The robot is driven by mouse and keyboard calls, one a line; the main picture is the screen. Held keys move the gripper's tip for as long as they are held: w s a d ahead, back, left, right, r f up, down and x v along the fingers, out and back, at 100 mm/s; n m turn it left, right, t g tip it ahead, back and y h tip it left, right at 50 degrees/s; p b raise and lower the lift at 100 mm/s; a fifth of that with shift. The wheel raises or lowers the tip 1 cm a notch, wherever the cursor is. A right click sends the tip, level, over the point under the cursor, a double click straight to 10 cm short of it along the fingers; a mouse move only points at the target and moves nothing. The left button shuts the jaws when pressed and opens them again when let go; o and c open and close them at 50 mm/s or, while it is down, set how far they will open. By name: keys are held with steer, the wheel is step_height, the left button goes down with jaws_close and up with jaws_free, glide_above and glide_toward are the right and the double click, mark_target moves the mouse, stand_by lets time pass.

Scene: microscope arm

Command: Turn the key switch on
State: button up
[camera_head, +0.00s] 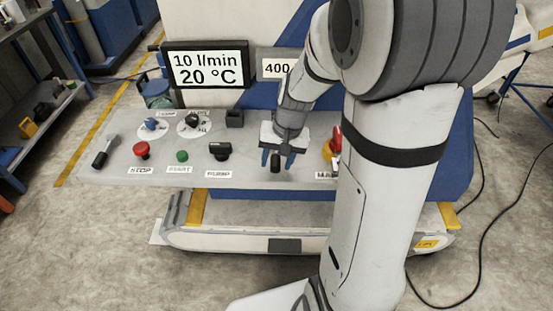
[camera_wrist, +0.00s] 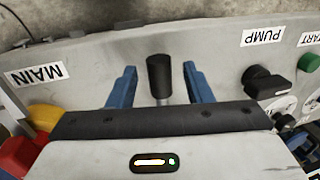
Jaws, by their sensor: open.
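My gripper (camera_head: 277,160) is over the right half of the grey control panel (camera_head: 120,172), its two blue fingers pointing down and apart. In the wrist view my gripper (camera_wrist: 160,70) is open, with a black cylindrical handle (camera_wrist: 159,77) on a metal stem between the fingers. Gaps show on both sides of it, and neither finger visibly touches it. The handle also shows in the head view (camera_head: 275,166). I see no label by it and cannot tell whether it is the key switch or which way it is set.
Right of my gripper is a red and yellow MAIN switch (camera_head: 335,143), partly behind my arm. Left are a black PUMP knob (camera_head: 220,150), a green START button (camera_head: 182,156), a red STOP button (camera_head: 142,149) and a black lever (camera_head: 103,154). Two displays (camera_head: 207,66) stand behind.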

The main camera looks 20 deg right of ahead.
steer(key=shift+f, duration=0.3)
jaws_close()
stand_by(0.4)
